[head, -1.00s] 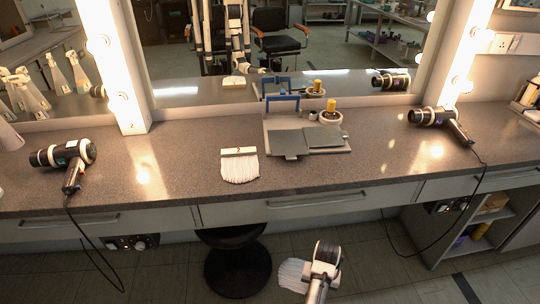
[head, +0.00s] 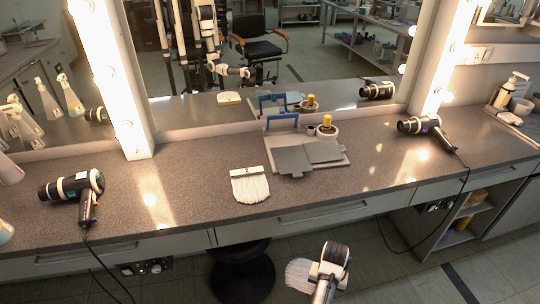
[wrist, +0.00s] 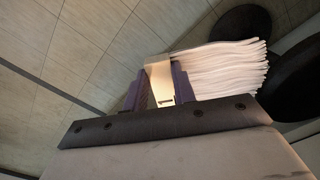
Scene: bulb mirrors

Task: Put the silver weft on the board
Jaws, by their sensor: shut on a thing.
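My gripper (head: 317,274) is low in front of the counter. It is shut on a pale silver-white weft (head: 299,274), whose strands fan out to the left in the head view. In the wrist view, purple fingers (wrist: 161,92) pinch the weft's cream band, and its strands (wrist: 222,68) point right. A second whitish weft (head: 251,188), with a band marked 2, lies flat on the counter left of the board.
A blue-handled piece (head: 282,121) and a yellow-topped item (head: 326,122) stand at the board's back. Hair dryers lie at the counter's left (head: 75,188) and right (head: 425,126). A black stool (head: 243,272) is under the counter, left of my gripper. The counter between weft and board is clear.

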